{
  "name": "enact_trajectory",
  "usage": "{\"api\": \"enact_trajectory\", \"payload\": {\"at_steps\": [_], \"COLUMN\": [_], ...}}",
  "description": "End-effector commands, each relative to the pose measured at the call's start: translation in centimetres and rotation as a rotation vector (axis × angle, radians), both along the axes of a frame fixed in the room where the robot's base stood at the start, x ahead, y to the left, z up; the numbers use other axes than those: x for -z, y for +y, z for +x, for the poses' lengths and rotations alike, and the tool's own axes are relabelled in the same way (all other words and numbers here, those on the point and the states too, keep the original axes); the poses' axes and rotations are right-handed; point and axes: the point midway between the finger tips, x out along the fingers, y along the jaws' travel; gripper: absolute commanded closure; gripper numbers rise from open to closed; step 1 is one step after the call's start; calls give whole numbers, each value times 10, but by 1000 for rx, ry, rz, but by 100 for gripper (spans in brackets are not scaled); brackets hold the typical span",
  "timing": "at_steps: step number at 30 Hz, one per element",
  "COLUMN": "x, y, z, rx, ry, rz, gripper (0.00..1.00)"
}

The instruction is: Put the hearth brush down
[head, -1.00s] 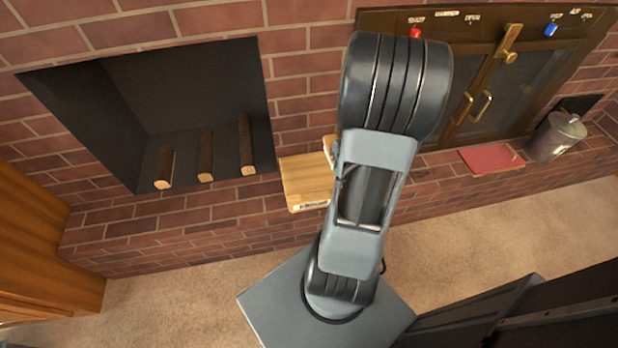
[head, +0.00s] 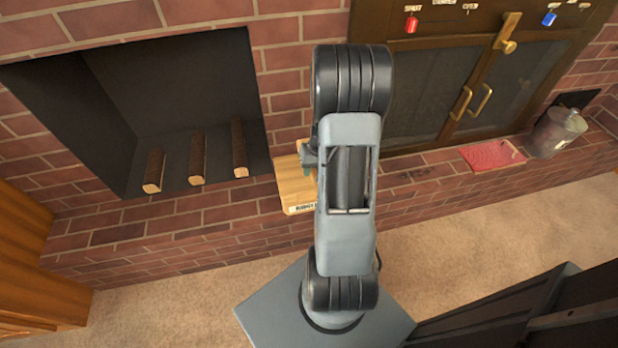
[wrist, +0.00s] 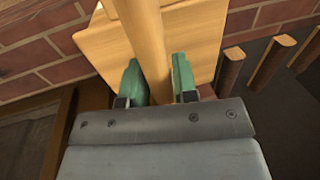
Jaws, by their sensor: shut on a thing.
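The hearth brush (wrist: 148,35) shows in the wrist view as a pale wooden handle between my gripper's green fingers. My gripper (wrist: 159,82) is shut on this handle, and the brush's far end is out of view. Behind the handle in the wrist view is a pale wooden stand or board (wrist: 195,40). It also shows in the head view (head: 294,188), on the brick ledge left of my arm, with a small label on its front edge. I cannot tell whether the brush touches it. In the head view my arm mostly hides the gripper and brush.
Left of the stand is an open dark fireplace (head: 165,105) with three logs (head: 197,160). To the right are glass doors with brass handles (head: 470,100), a red cloth or pad (head: 492,155) and a metal bucket (head: 556,133) on the brick ledge.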

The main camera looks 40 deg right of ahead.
Motion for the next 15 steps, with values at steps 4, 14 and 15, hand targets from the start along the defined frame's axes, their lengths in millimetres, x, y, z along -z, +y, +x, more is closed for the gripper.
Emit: {"api": "enact_trajectory", "payload": {"at_steps": [4, 14, 15], "x": [4, 41, 43], "y": [1, 3, 3], "z": [3, 10, 10], "rx": [-1, 2, 1], "ry": [0, 2, 1], "rz": [0, 2, 1], "gripper": [92, 92, 92]}}
